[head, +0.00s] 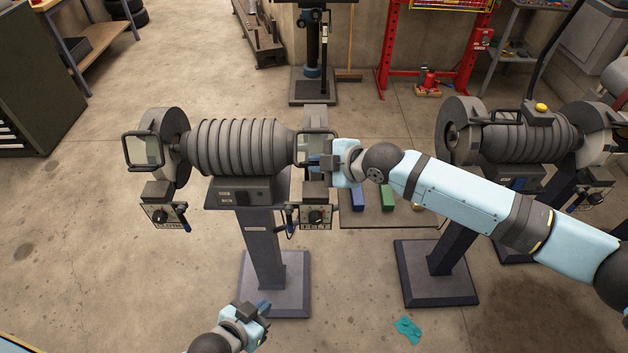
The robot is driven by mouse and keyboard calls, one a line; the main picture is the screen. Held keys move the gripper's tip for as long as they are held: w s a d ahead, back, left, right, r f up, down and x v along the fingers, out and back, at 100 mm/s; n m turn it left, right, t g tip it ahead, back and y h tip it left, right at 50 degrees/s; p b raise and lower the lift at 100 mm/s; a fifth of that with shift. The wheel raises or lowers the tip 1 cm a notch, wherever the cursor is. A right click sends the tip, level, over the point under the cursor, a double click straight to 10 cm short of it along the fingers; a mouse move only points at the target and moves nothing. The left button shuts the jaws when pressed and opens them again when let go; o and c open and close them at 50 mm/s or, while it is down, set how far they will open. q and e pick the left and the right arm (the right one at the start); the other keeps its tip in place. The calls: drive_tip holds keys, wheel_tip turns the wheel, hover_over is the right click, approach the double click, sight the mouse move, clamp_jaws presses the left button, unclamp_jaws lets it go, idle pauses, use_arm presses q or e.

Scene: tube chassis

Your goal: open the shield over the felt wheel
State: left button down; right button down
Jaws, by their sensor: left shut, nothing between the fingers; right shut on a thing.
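A polishing machine (240,148) with a ribbed grey body stands on a pedestal. Its left wheel carries a plate marked CLOTH (167,216). The plate under its right end (316,217) is too small to read surely. A dark-framed clear shield (313,136) stands in front of the right-hand wheel, which is mostly hidden behind the shield and my gripper. My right gripper (322,162) is shut on the shield at its right, lower part. My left gripper (262,306) is shut and empty, low in front of the pedestal base.
Another clear shield (143,149) is at the left wheel. A second machine (525,138) on its own pedestal stands to the right. Coloured blocks (388,196) lie on a low surface behind my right arm. A teal cloth (408,329) lies on the floor. The left floor is clear.

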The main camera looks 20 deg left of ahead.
sight(318, 151)
wheel_tip(318, 151, up, 4)
drive_tip(key=m+g, duration=0.1)
drive_tip(key=m+g+h, duration=0.1)
drive_tip(key=g, duration=0.1)
drive_tip(key=shift+a+f+h, duration=0.1)
drive_tip(key=shift+f+h, duration=0.1)
drive_tip(key=shift+h, duration=0.1)
drive_tip(key=shift+w+a+r+m+g+h, duration=0.1)
drive_tip(key=shift+w+r+m+g+h, duration=0.15)
drive_tip(key=shift+r+g, duration=0.3)
drive_tip(key=shift+w+r+m+g+h, duration=0.15)
drive_tip(key=shift+r+m+g, duration=0.2)
drive_tip(key=shift+r+g, duration=0.2)
drive_tip(key=shift+w+a+r+m+g+p, duration=0.15)
drive_tip(key=shift+w+r+m+g+p, duration=0.3)
drive_tip(key=shift+r+g, duration=0.4)
drive_tip(key=shift+w+a+r+m+g+h, duration=0.1)
drive_tip(key=shift+w+r+m+g+h, duration=0.1)
drive_tip(key=shift+w+r+m+g, duration=0.25)
drive_tip(key=shift+w+a+r+m+g+h, duration=0.1)
drive_tip(key=shift+w+m+g+h, duration=0.15)
drive_tip(key=shift+g, duration=0.35)
drive_tip(key=shift+w, duration=0.1)
drive_tip(key=shift+d, duration=0.1)
drive_tip(key=c, duration=1.2)
unclamp_jaws()
